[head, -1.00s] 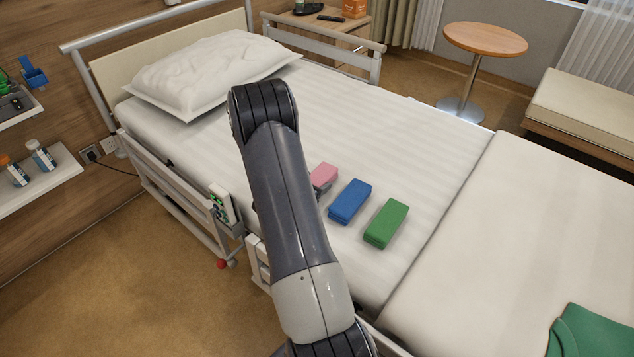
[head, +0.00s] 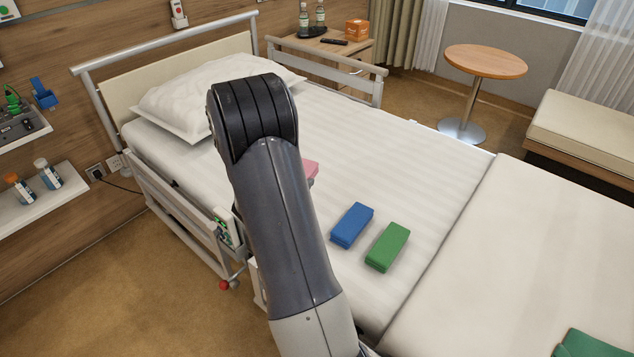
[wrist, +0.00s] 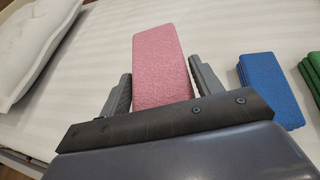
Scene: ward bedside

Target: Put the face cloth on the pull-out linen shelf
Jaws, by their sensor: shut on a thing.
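The pink folded cloth (wrist: 160,65) sits between the two fingers of my gripper (wrist: 163,88) in the wrist view, and the gripper is shut on it. In the head view, a small part of the pink cloth (head: 312,171) shows beside my arm, which hides the rest and the gripper. It appears raised off the bed. A blue folded cloth (head: 351,225) and a green folded cloth (head: 387,247) lie side by side on the bed. I cannot make out a pull-out linen shelf in either view.
The bed (head: 400,165) has a white pillow (head: 165,105) and side rails. A white wall shelf (head: 50,200) with bottles is at left. A round table (head: 486,62) and bench (head: 590,130) stand beyond. A larger green item (head: 592,345) lies at lower right.

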